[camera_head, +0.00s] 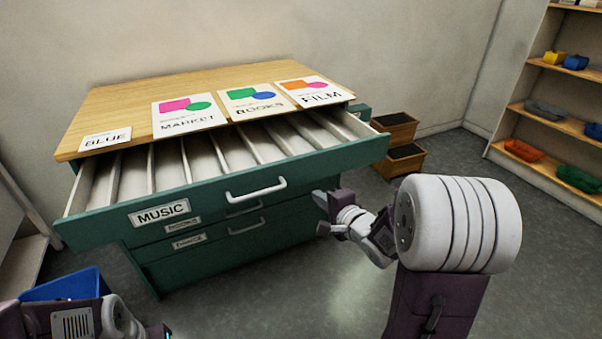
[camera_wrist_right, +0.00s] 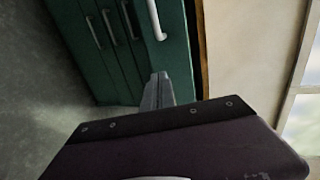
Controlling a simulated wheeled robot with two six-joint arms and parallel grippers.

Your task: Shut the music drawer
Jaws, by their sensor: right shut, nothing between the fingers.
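The green cabinet's top drawer, the music drawer (camera_head: 110,228), is pulled well out and shows several pale compartments. Its front carries a MUSIC label (camera_head: 160,213) and a white bar handle (camera_head: 256,190). My right gripper (camera_head: 326,229) is shut and empty, in front of the cabinet, right of and below that handle. In the right wrist view the closed fingers (camera_wrist_right: 158,92) point at the green fronts, and a white handle (camera_wrist_right: 157,20) lies just beyond their tips. Contact cannot be told. My left arm shows at the bottom left; its fingers are out of frame.
Two lower drawers with handles are shut. Cards for MARKET (camera_head: 184,117), BOOKS and FILM, and a BLUE card (camera_head: 105,140), lie on the wooden top. A blue bin (camera_head: 60,285) is at lower left. Wooden crates (camera_head: 396,130) and a shelf (camera_head: 545,120) stand right. Floor before the cabinet is clear.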

